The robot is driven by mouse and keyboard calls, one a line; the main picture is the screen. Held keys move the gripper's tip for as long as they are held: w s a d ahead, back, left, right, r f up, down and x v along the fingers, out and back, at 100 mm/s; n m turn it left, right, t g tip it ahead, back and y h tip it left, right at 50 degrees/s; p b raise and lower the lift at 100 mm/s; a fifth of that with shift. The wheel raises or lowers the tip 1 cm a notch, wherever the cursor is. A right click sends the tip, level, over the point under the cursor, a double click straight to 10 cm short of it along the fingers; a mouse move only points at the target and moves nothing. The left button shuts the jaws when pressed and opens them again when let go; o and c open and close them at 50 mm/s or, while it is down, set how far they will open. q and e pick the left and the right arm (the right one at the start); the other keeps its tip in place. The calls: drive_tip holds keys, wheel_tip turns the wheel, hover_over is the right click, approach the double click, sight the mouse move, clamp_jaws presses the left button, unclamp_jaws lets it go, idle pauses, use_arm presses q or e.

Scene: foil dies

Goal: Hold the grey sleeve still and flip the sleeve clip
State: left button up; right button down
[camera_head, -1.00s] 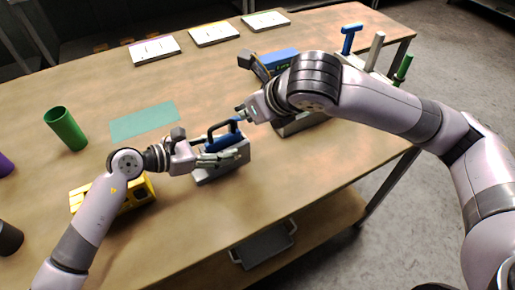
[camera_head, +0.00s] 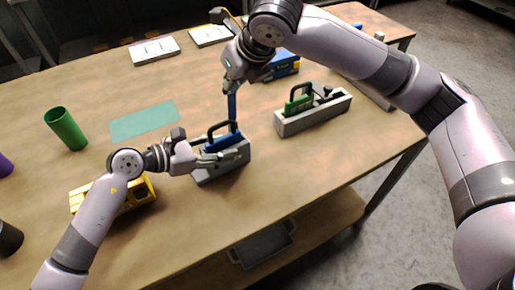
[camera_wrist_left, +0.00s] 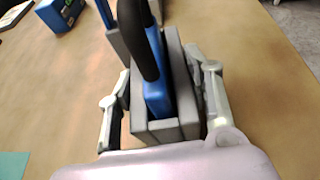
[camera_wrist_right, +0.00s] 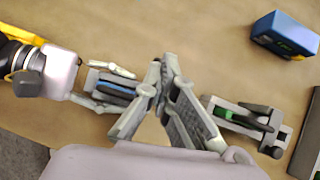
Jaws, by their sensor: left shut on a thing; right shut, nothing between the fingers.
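The grey sleeve (camera_head: 222,172) stands on the table with a blue block (camera_head: 221,143) and a black handle in it. My left gripper (camera_head: 222,158) is shut on the sleeve's sides; both fingers flank the grey walls (camera_wrist_left: 165,134) in the left wrist view. The blue sleeve clip (camera_head: 232,106) stands upright at the sleeve's far right end; its blue bar also shows at the top of the left wrist view (camera_wrist_left: 105,13). My right gripper (camera_head: 229,86) is shut and empty, at or just above the clip's top; I cannot tell whether they touch. Its closed fingertips (camera_wrist_right: 160,62) show in the right wrist view.
A second grey holder (camera_head: 325,116) with a green block stands to the right. A blue box (camera_head: 283,68) is behind it. A yellow box (camera_head: 137,193) lies under my left arm, and a green cup (camera_head: 66,129) stands at left. A teal mat (camera_head: 144,120) lies flat; the table front is clear.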

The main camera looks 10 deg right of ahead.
use_arm(q)
drive_tip(key=shift+r, duration=0.1)
use_arm(e)
drive_tip(key=shift+s+f, duration=0.15)
drive_tip(key=shift+f, duration=0.05)
drive_tip(key=shift+r, duration=0.75)
use_arm(q)
drive_tip(key=shift+w, duration=0.1)
use_arm(e)
drive_tip(key=s+d+r, duration=0.1)
drive_tip(key=s+r, duration=0.1)
drive_tip(key=r, duration=0.4)
drive_tip(key=s+d+r, duration=0.1)
drive_tip(key=d+r, duration=0.1)
drive_tip(key=r, duration=0.4)
drive_tip(key=shift+s+r, duration=0.15)
drive_tip(key=shift+s, duration=0.2)
drive_tip(key=shift+s+a, duration=0.1)
